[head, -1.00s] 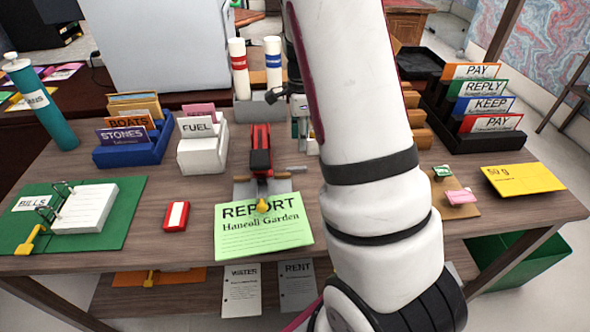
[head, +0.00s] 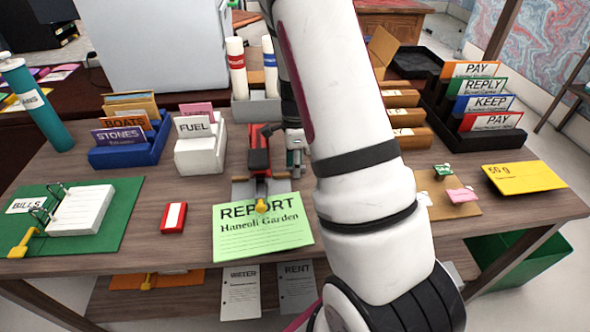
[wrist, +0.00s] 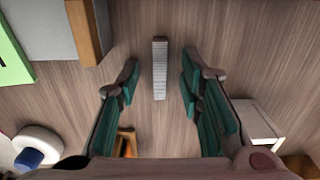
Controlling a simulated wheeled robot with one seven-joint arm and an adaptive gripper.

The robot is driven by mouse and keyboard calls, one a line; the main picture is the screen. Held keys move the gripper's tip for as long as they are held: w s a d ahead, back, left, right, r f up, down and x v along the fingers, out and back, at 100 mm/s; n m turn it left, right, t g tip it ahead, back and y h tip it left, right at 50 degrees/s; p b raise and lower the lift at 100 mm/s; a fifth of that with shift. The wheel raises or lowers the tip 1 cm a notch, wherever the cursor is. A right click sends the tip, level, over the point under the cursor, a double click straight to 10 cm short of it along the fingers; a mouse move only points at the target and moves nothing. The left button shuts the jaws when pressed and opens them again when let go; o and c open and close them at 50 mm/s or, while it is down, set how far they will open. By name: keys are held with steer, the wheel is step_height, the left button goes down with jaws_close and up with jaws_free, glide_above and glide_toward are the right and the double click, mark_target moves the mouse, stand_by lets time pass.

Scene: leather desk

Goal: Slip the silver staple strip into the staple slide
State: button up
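The silver staple strip (wrist: 160,68) lies on the wooden desk in the wrist view, lengthwise up the picture. My gripper (wrist: 160,80) is open, its green-padded fingers to the left and right of the strip with gaps on both sides; they do not touch it. In the head view my gripper (head: 295,145) is partly hidden by my arm, just right of the red and black stapler (head: 259,150). The stapler stands on a grey base (head: 245,190) behind the green report sheet (head: 262,227). I cannot pick out the slide clearly.
A grey block with a wooden edge (wrist: 85,30) is at the wrist view's upper left. A white box (wrist: 248,120) is at its right. Two capped tubes (head: 237,70) stand behind the stapler. A red-and-white box (head: 173,217) sits left of the sheet.

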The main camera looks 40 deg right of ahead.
steer(key=shift+c, duration=0.5)
jaws_close()
steer(key=shift+r, duration=0.15)
steer(key=shift+r, duration=0.65)
steer(key=shift+s+a+r+p, duration=0.1)
steer(key=shift+r+p, duration=0.1)
steer(key=shift+r, duration=0.4)
steer(key=shift+s+r+p, duration=0.1)
steer(key=shift+r+p, duration=0.05)
steer(key=shift+r, duration=0.4)
steer(key=s+a, duration=0.1)
steer(key=s, duration=0.4)
steer(key=s+a, duration=0.2)
steer(key=s, duration=0.3)
steer(key=s+a+r+p, duration=0.1)
steer(key=s, duration=0.4)
steer(key=shift+a, duration=0.2)
steer(key=shift+r, duration=0.1)
